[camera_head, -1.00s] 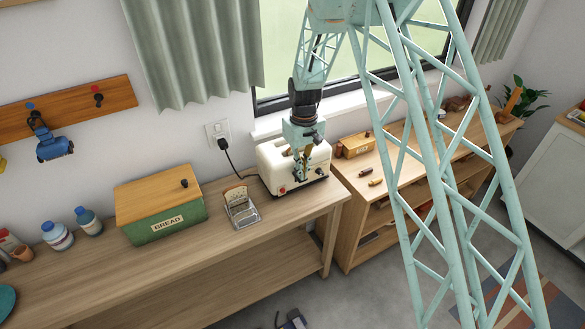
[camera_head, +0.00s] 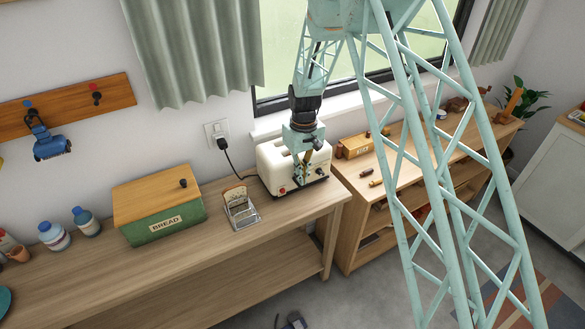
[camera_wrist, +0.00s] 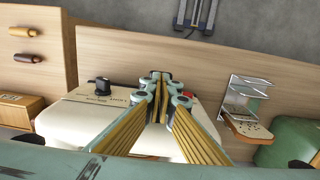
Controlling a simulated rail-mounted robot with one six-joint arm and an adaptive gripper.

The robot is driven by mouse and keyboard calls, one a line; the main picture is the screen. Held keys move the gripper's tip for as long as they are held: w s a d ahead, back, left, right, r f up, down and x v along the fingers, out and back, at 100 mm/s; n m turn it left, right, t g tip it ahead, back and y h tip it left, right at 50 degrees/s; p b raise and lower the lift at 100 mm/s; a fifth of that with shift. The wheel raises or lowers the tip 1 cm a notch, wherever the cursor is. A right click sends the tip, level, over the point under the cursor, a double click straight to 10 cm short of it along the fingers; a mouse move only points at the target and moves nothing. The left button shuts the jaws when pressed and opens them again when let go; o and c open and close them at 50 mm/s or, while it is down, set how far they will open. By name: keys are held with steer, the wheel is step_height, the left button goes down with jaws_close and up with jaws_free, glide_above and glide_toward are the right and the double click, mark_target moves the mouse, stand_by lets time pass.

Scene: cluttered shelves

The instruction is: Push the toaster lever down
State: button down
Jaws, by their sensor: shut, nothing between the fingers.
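The cream toaster (camera_head: 276,168) stands at the right end of the wooden bench. In the wrist view the toaster (camera_wrist: 75,122) lies under and to the left of my fingers. In the head view a small dark knob (camera_head: 320,171) shows at the right of the toaster's front. My gripper (camera_wrist: 160,78) is shut and empty, with its fingertips by the toaster's front edge. In the head view my gripper (camera_head: 299,180) partly covers the toaster.
A wire rack with a bread slice (camera_head: 240,206) stands left of the toaster, and a green bread box (camera_head: 165,225) beyond it. A black cord runs to the wall socket (camera_head: 217,130). A lower wooden shelf (camera_head: 372,190) stands to the right. Bench in front of the toaster is clear.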

steer(key=shift+r, duration=0.15)
step_height(320, 180, up, 9)
steer(key=s+d+p, duration=0.1)
steer(key=p, duration=0.1)
steer(key=shift+s, duration=0.35)
stand_by(0.6)
stand_by(0.5)
steer(key=s+d+r+m+t+b, duration=0.1)
steer(key=s+d+r+b, duration=0.1)
steer(key=s+d+r, duration=0.45)
steer(key=s+d+r+m+b, duration=0.1)
steer(key=s+d+r+b, duration=0.15)
steer(key=s+r, duration=0.65)
steer(key=s+d+r+m+t+b, duration=0.1)
steer(key=s+d+r, duration=0.45)
steer(key=r, duration=0.45)
steer(key=s+d+m+t+b, duration=0.1)
steer(key=s+d+b, duration=0.2)
steer(key=s, duration=1.2)
steer(key=s+d+r+m+t+b, duration=0.1)
steer(key=s+d, duration=0.4)
steer(key=s, duration=1)
steer(key=shift+r+m+b, duration=0.15)
steer(key=shift+m+b, duration=0.65)
steer(key=shift+b, duration=0.4)
